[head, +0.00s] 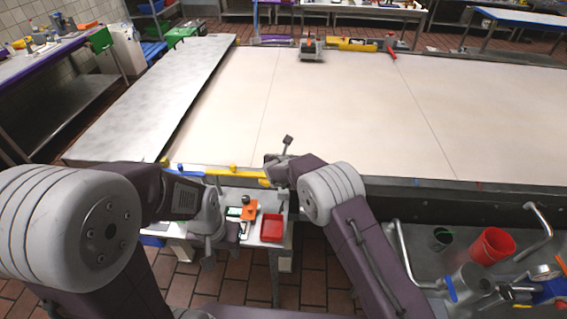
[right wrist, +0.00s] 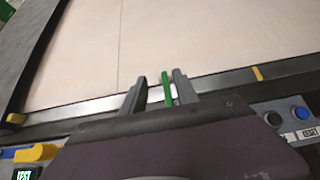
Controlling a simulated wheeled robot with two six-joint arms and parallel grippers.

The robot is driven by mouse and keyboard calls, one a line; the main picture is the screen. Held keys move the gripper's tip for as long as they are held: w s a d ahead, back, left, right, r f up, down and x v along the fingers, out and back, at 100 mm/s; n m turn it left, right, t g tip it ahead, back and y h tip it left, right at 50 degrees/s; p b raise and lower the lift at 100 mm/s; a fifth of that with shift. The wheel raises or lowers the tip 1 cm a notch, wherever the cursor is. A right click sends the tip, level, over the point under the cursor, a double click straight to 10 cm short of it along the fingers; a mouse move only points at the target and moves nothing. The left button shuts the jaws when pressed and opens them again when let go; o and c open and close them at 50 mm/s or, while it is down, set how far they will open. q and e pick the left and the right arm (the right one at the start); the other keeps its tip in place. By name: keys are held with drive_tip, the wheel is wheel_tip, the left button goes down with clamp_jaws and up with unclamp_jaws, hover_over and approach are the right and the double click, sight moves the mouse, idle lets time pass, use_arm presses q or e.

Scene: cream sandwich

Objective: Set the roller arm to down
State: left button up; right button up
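I cannot tell for sure which part is the roller arm. A narrow green upright piece (right wrist: 167,88) stands at the belt's metal edge in the right wrist view. My right gripper (right wrist: 158,92) is open, with one finger on each side of it; I cannot tell if they touch it.
The wide pale belt (head: 330,110) is clear. A grey unit (head: 312,48), yellow bar (head: 350,45) and red handle (head: 391,52) sit at its far edge. A red tray (head: 271,229) lies below. A blue button (right wrist: 302,113) is right of my right gripper.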

use_arm(q)
drive_tip(key=shift+f+b, duration=0.4)
drive_tip(key=shift+f, duration=0.35)
use_arm(e)
drive_tip(key=v, duration=0.3)
drive_tip(key=shift+s+r, duration=0.1)
drive_tip(key=shift+s, duration=0.1)
